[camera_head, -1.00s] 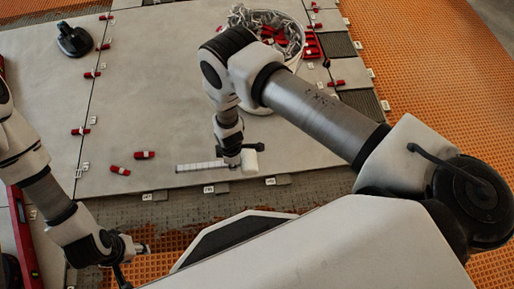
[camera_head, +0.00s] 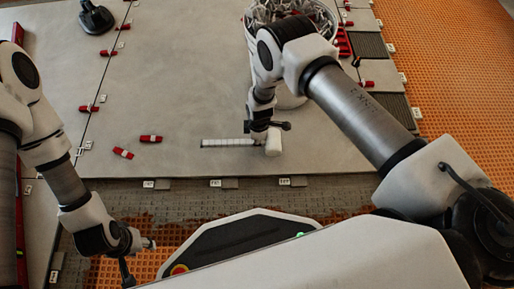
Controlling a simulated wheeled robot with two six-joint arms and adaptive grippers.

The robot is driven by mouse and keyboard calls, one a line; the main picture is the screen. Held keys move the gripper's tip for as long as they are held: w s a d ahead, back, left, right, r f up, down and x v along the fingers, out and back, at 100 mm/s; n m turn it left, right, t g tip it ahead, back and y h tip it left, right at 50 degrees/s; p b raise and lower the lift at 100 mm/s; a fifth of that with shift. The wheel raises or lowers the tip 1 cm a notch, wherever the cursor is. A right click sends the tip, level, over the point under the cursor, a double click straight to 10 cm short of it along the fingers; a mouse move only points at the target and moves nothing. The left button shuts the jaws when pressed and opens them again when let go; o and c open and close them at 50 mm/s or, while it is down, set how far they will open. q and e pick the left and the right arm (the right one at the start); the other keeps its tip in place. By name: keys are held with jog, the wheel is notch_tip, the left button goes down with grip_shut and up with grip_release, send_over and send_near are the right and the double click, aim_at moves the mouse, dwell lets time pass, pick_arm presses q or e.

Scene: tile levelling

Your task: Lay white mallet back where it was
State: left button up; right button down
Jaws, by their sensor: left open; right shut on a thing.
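The white mallet (camera_head: 228,143) lies level at the front of the big grey tile (camera_head: 180,75), its head (camera_head: 273,142) to the right and its ribbed handle to the left. My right gripper (camera_head: 262,134) points down over the mallet and is shut on it near the head. I cannot tell whether the mallet touches the tile. My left gripper (camera_head: 138,256) is open and empty, low at the left over the bare floor in front of the tile.
Two red wedges (camera_head: 151,139) lie loose on the tile left of the mallet. A white bucket (camera_head: 292,90) of grey clips stands behind my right gripper. A black suction cup (camera_head: 96,18) sits at the back left. Orange matting (camera_head: 450,90) covers the right side.

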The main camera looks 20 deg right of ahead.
notch_tip(320, 180, down, 3)
jog(key=shift+b, duration=0.75)
jog(key=shift+r, duration=0.25)
pick_arm(q)
notch_tip(320, 180, down, 2)
jog(key=shift+f, duration=0.1)
pick_arm(e)
jog(key=shift+f, duration=0.1)
jog(key=c, duration=1)
grip_release()
jog(key=shift+f, duration=0.1)
jog(key=shift+o, duration=0.2)
